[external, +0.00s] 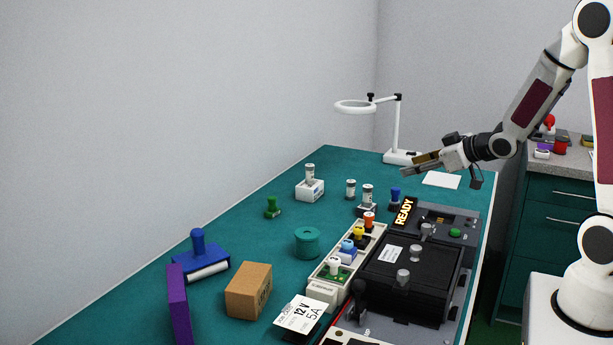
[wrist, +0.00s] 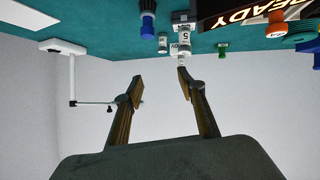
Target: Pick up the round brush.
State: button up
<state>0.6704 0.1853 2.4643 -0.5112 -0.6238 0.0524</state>
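My gripper (external: 408,166) hangs in the air above the far end of the teal bench, with its fingers pointing left. In the wrist view my gripper (wrist: 160,84) is open, with nothing between its two fingers. A blue-handled tool with a white roller-like edge (external: 200,258) lies at the left.
A white ring lamp (external: 397,130) stands behind my gripper. The READY sign (external: 404,212) and a dark rack unit (external: 412,264) fill the right side. Vials (external: 351,188), a green piece (external: 272,207), a teal spool (external: 307,240) and a cardboard box (external: 248,290) stand farther left.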

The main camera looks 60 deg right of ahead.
aim_at(399, 189)
jog(key=shift+s+d+f+m+t+y, duration=0.2)
jog(key=shift+d+f+t, duration=0.3)
jog(key=shift+f, duration=0.8)
jog(key=shift+s+d+f+m+t+y, duration=0.1)
jog(key=shift+s+d+f+t+y, duration=0.2)
jog(key=shift+d+f, duration=0.7)
jog(key=shift+s+d+f+m+t+y, duration=0.15)
jog(key=shift+f+t, duration=0.35)
jog(key=shift+f, duration=1.15)
jog(key=shift+w, duration=0.1)
jog(key=shift+w, duration=0.1)
jog(key=shift+x, duration=1.25)
jog(key=shift+d, duration=0.1)
jog(key=shift+x, duration=2.55)
jog(key=shift+f, duration=0.1)
jog(key=shift+c, duration=0.5)
grip_shut()
